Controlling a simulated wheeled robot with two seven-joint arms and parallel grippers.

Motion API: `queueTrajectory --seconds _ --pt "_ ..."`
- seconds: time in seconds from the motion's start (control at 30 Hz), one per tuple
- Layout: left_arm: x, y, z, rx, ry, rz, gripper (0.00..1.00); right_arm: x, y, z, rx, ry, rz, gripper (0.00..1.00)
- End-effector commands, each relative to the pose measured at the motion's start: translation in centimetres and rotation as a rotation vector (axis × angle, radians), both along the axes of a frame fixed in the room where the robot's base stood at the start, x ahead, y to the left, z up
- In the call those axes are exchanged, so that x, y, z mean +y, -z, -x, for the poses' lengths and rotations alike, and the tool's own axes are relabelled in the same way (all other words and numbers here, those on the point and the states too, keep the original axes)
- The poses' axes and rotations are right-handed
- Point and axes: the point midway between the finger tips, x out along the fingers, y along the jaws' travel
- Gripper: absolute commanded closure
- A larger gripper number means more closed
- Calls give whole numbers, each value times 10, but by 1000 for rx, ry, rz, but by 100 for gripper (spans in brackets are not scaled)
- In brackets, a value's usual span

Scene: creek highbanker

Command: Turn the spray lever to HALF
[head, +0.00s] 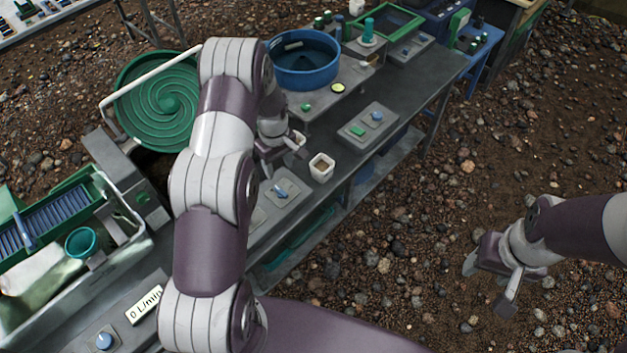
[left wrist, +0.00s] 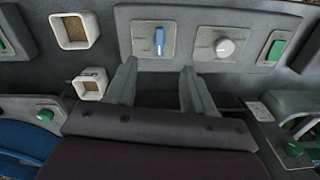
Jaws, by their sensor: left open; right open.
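The spray lever appears to be the small blue lever (left wrist: 159,40) on a grey plate, seen at the top middle of the left wrist view. Its handle runs roughly up and down there, and the plate's markings are too small to read. In the head view the blue lever (head: 281,191) sits on the bench edge just below my left gripper (head: 283,155). In the left wrist view my left gripper (left wrist: 160,85) is open and empty, its fingers on either side of and short of the lever, apparently not touching it. My right gripper (head: 490,281) is open and empty over the gravel.
A pale round knob (left wrist: 225,47) sits beside the lever plate. A white square cup (head: 321,167) stands close to my left gripper. A plate with a green button (head: 357,131), a blue tub (head: 305,66) and a green spiral wheel (head: 160,103) are also around. Gravel lies right of the bench.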

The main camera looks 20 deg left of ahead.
Motion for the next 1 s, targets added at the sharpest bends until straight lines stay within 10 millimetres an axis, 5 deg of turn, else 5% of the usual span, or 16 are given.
queueTrajectory --seconds 0.27,0.7,1.0 --pt "1 4 -6 -7 -164 -4 47 0 -5 0 0 0 0 44" --pt "2 105 -5 -8 -160 -4 47 0 -29 0 0 0 0 44" --pt "2 121 -5 -11 -159 -4 47 0 -30 0 0 0 0 44"
